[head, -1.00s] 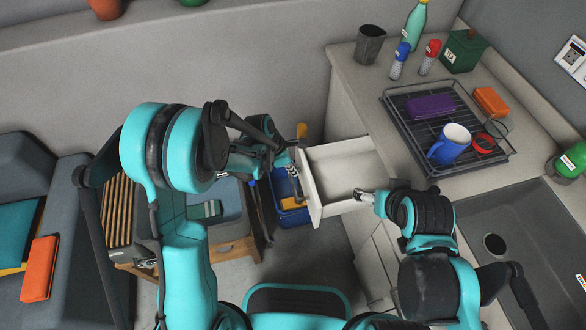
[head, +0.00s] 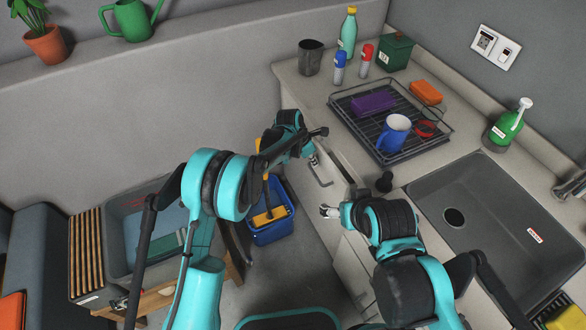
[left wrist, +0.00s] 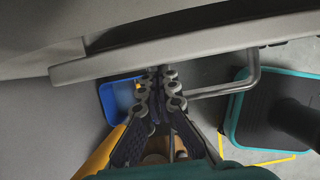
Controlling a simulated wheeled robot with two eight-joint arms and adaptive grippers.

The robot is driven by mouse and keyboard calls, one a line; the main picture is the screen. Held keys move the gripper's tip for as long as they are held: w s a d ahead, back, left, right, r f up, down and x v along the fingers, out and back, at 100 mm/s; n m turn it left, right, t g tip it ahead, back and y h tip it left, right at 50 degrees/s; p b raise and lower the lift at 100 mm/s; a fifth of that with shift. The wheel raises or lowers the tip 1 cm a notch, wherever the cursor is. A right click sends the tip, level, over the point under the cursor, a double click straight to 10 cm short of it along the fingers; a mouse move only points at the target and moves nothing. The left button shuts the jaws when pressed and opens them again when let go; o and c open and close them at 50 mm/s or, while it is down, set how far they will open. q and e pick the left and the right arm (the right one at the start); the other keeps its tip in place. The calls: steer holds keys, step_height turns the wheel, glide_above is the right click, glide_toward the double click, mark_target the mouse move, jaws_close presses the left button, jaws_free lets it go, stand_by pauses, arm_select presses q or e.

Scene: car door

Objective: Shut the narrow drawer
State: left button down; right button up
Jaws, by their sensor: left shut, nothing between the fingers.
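The narrow drawer (head: 322,168) is in the light cabinet under the counter, left of the dish rack in the head view. It sits almost in line with the cabinet, though a narrow part of it still seems to stand out. Its bar handle (head: 320,182) is on the front; the handle also shows in the left wrist view (left wrist: 252,72). My left gripper (head: 314,158) is shut and empty at the drawer front. In the left wrist view its fingertips (left wrist: 161,72) are against or very close to the front's edge. My right gripper (head: 328,211) is below and right of the handle, apart from it.
The counter holds a dish rack (head: 390,155) with a blue mug (head: 394,132), a dark cup (head: 310,57) and a sink (head: 490,215). A blue bucket (head: 272,230) stands on the floor left of the cabinet. A grey bin (head: 120,235) sits further left.

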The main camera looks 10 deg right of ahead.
mark_target(324, 156)
arm_select(q)
steer(key=d, duration=0.2)
steer(key=w+d, duration=0.1)
steer(key=shift+w+d, duration=0.1)
steer(key=shift+d, duration=0.25)
steer(key=shift+w+d, duration=0.1)
steer(key=shift+d, duration=0.15)
steer(key=shift+r, duration=0.1)
steer(key=shift+r, duration=0.1)
